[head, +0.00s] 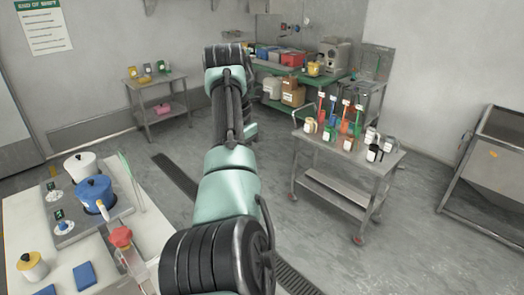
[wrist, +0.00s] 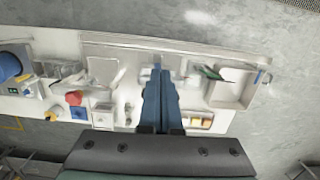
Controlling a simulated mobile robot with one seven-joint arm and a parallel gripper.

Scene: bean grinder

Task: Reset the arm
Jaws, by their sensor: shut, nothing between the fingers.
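My gripper (wrist: 161,95) shows in the wrist view, with its two blue fingers together and nothing between them. It points down over a long white table (wrist: 180,48), at a height I cannot judge exactly. In the head view my arm reaches up and forward through the middle, and the gripper itself cannot be made out there.
In the head view, a white table (head: 20,222) at left bears a blue pot (head: 93,193), a white pot (head: 80,166) and a red knob (head: 121,237). A wheeled metal cart (head: 330,182) with several bottles stands right. Grey floor (head: 285,230) lies open between them.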

